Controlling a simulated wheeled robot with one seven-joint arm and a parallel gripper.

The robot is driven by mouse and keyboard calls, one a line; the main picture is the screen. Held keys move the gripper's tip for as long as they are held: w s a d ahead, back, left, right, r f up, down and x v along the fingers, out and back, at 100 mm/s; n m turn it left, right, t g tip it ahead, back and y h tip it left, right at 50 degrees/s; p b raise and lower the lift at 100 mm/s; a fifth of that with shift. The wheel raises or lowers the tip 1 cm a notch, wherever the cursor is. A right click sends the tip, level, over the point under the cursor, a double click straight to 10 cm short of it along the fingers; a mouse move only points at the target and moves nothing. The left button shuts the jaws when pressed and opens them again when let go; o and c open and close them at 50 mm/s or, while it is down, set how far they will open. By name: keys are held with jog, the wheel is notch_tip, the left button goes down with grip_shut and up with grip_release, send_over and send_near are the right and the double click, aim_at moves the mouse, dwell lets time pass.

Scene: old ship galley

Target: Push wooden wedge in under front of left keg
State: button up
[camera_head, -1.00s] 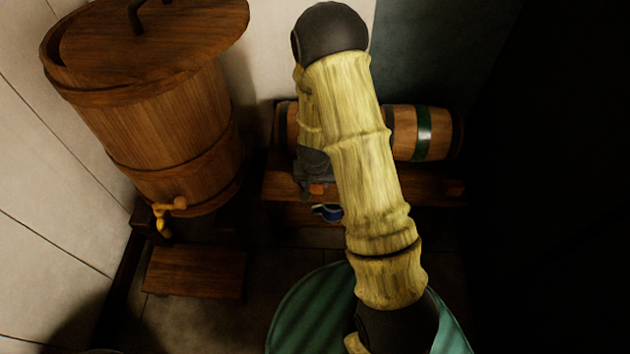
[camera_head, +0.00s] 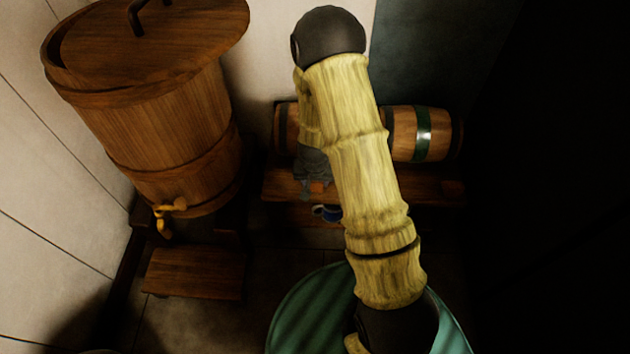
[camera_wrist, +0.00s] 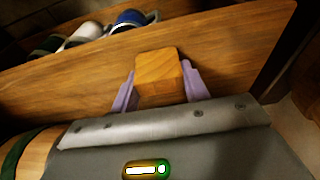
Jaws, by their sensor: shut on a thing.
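The wooden wedge (camera_wrist: 158,72) is between the purple fingers of my gripper (camera_wrist: 160,88) in the wrist view, over the bench plank. In the head view my gripper (camera_head: 311,184) is low at the bench front, with the orange wedge (camera_head: 319,187) at its tip. The left keg (camera_head: 284,128) lies behind my arm, which hides most of it. A rounded keg side with a green band (camera_wrist: 28,150) shows at the lower left of the wrist view. Whether the wedge touches a keg is hidden.
The right keg (camera_head: 422,134) lies on the bench (camera_head: 425,188). A blue mug (camera_head: 326,212) is below the bench top; several mugs (camera_wrist: 128,18) show beyond the plank in the wrist view. A large lidded wooden barrel (camera_head: 165,120) with a tap stands at left, above a low step (camera_head: 195,272).

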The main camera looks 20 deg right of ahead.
jog(key=shift+w+d+p, duration=0.2)
jog(key=shift+w+p, duration=0.15)
jog(key=shift+w, duration=0.3)
jog(key=shift+w+d+p, duration=0.25)
jog(key=shift+w+p, duration=0.1)
jog(key=shift+w, duration=0.3)
jog(key=shift+w+d+p, duration=0.2)
jog(key=shift+w+p, duration=0.15)
jog(key=shift+w, duration=0.3)
jog(key=o, duration=0.9)
jog(key=shift+f, duration=0.1)
jog(key=shift+c, duration=0.8)
jog(key=shift+s+a+f+p+v, duration=0.1)
jog(key=shift+s+p+v, duration=0.2)
jog(key=shift+p+v, duration=1.1)
jog(key=shift+s+a+f+p+v, duration=0.1)
jog(key=shift+s+p+v, duration=0.2)
jog(key=shift+p+v, duration=1.05)
jog(key=shift+s+a+f+p+v, duration=0.1)
jog(key=shift+s+p+v, duration=0.2)
jog(key=shift+p+v, duration=1.1)
jog(key=shift+s+r+b, duration=0.1)
jog(key=shift+r+b, duration=0.5)
